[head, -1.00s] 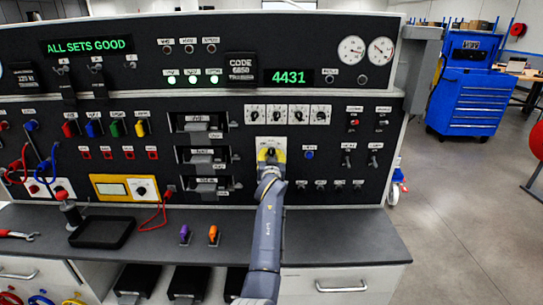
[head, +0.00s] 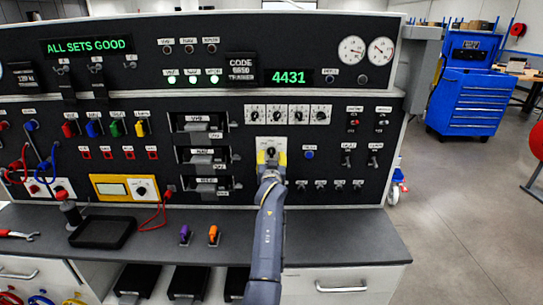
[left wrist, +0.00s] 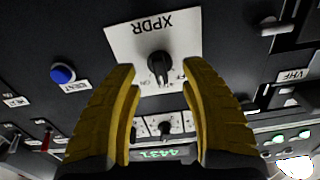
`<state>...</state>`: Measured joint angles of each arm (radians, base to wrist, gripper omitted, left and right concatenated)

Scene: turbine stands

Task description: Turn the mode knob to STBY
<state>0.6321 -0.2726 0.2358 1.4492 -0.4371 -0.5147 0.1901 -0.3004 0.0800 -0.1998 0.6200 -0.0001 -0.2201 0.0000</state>
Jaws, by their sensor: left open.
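The mode knob is a small black rotary knob (left wrist: 158,65) on a white plate labelled XPDR (left wrist: 135,38), upside down in the left wrist view. In the head view the plate (head: 271,143) sits in the middle of the panel, with the knob partly seen between my fingers. My left gripper (head: 271,158) has yellow fingers, open and empty. In the left wrist view its fingertips (left wrist: 158,78) stand either side of the knob with gaps; contact is not visible. The position labels around the knob are too small or covered to read. My right gripper is in neither view.
A blue button (head: 309,154) lies right of the plate, and small dials (head: 288,114) sit above it. Levered slots (head: 207,160) are on the left. Below is a dark bench top (head: 330,235) with a black tray (head: 103,232). The bench's right side is clear.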

